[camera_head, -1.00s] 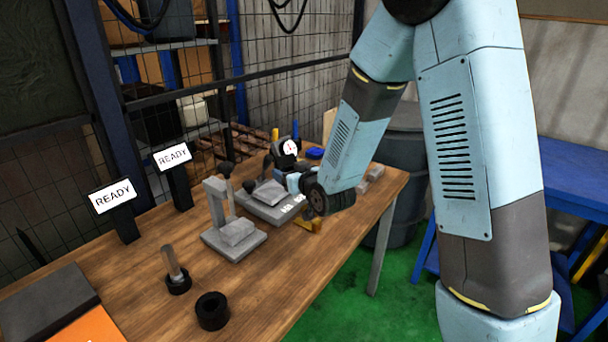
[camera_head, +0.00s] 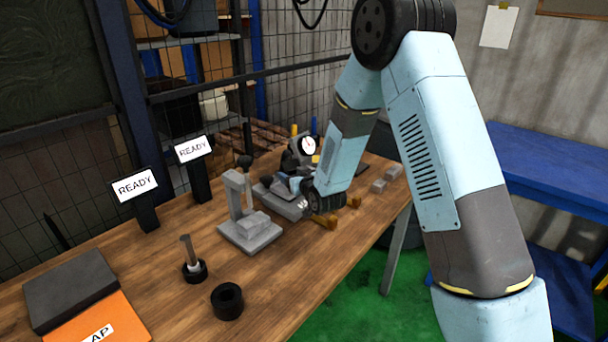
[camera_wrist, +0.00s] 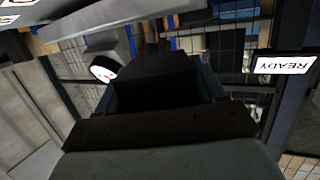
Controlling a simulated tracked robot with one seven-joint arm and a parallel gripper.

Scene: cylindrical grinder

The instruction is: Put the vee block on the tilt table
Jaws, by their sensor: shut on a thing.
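My gripper (camera_head: 284,184) is over the grey tilt table (camera_head: 262,193), reaching in from the right. In the wrist view a dark block (camera_wrist: 155,75), apparently the vee block, sits at the jaws, which are shut on it. Its vee is not visible. The tilt table's grey slab (camera_wrist: 110,22) with white labels runs along the top of the wrist view, which is turned over. In the head view my wrist and gripper hide the held block and part of the table, so contact between them cannot be told.
A grey stand with an upright post (camera_head: 248,230) is left of the tilt table. A dial gauge (camera_head: 309,145) rises behind it. Two grey blocks (camera_head: 384,180) lie to the right. A black ring (camera_head: 227,301) and a pin in a collar (camera_head: 192,262) stand nearer. READY signs (camera_head: 135,184) line the back.

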